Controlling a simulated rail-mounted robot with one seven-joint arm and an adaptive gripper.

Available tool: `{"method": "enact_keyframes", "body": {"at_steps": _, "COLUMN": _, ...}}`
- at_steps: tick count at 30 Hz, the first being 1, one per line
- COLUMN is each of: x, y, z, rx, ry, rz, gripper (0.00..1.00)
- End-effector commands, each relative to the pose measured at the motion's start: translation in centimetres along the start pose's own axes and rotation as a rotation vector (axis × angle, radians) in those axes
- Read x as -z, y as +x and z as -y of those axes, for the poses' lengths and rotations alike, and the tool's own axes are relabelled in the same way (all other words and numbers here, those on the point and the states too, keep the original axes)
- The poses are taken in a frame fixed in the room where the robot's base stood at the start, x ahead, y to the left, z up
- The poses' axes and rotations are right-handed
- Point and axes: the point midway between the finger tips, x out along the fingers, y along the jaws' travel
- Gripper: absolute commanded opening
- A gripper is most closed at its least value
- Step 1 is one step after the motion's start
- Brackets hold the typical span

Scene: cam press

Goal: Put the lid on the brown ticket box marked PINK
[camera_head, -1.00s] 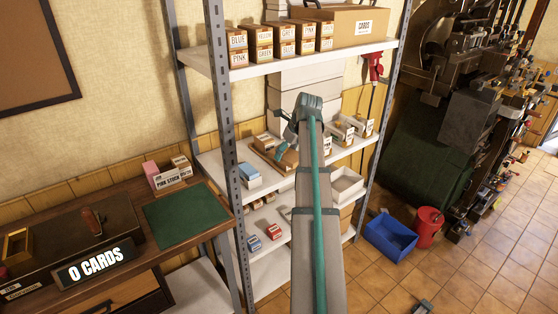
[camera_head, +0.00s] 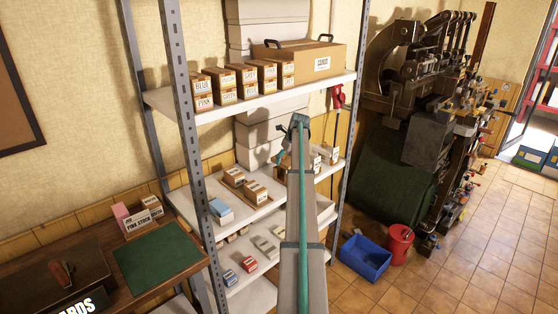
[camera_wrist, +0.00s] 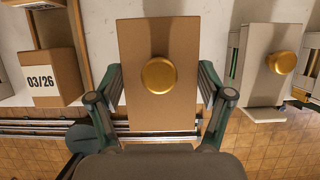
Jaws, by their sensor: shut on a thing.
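In the wrist view my gripper (camera_wrist: 160,112) is shut on a brown lid (camera_wrist: 158,35) with a round brass knob (camera_wrist: 158,75). Whether anything hangs under the lid is hidden. In the head view my arm hides most of the gripper, near the right part of the middle shelf. A small brown box marked PINK (camera_head: 205,102) stands on the top shelf at the left, below one marked BLUE (camera_head: 202,86).
More labelled brown boxes (camera_head: 248,82) and a big CARDS box (camera_head: 322,64) stand on the top shelf. A shelf post (camera_head: 182,120) stands in front. A grey-white knobbed box (camera_wrist: 262,75) is right of the lid.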

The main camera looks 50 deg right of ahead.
Motion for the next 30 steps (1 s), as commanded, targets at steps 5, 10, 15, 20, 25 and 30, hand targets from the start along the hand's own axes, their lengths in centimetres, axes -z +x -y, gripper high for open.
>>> {"method": "enact_keyframes", "body": {"at_steps": 5, "x": 0.0, "y": 0.1, "z": 0.3, "rx": 0.001, "ry": 0.003, "rz": 0.0, "gripper": 0.46}}
{"method": "enact_keyframes", "body": {"at_steps": 10, "x": 0.0, "y": 0.1, "z": 0.3, "rx": 0.001, "ry": 0.002, "rz": 0.0, "gripper": 0.46}}
{"method": "enact_keyframes", "body": {"at_steps": 15, "x": -0.1, "y": 0.0, "z": 0.3, "rx": 0.001, "ry": 0.002, "rz": 0.0, "gripper": 0.46}}
{"method": "enact_keyframes", "body": {"at_steps": 20, "x": 0.2, "y": 0.6, "z": 0.3, "rx": 0.0, "ry": 0.002, "rz": 0.0, "gripper": 0.46}}
{"method": "enact_keyframes", "body": {"at_steps": 25, "x": 0.6, "y": 1.5, "z": 0.3, "rx": 0.0, "ry": 0.002, "rz": 0.0, "gripper": 0.46}}
{"method": "enact_keyframes", "body": {"at_steps": 30, "x": 0.8, "y": 2.0, "z": 0.3, "rx": 0.001, "ry": 0.001, "rz": 0.0, "gripper": 0.46}}
